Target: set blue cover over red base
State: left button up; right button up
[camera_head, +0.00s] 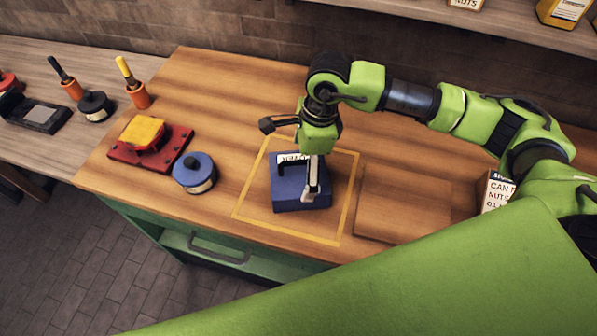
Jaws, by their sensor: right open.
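The blue cover (287,201) is a dark blue block with a white label on top. It sits inside a yellow outlined square on the wooden worktop. My right gripper (311,188) reaches down from above at the cover's right side. It is open, and its pale finger hides part of the cover; I cannot tell whether it touches. The red base (173,146) is a flat red plate lying to the left on the worktop, with a yellow-topped red block (144,132) on it. My left gripper is not in view.
A blue-lidded round tin (195,171) stands between the base and the yellow square (340,212). Brushes in orange pots (139,95) stand at the far left. A labelled box (495,191) is at right, beside my arm.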

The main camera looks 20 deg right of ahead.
aim_at(299, 172)
jog(key=f, duration=0.2)
jog(key=a+f+p, duration=0.1)
jog(key=f, duration=0.1)
jog(key=c, duration=1.2)
jog(key=shift+c, duration=0.6)
jog(key=shift+r, duration=0.15)
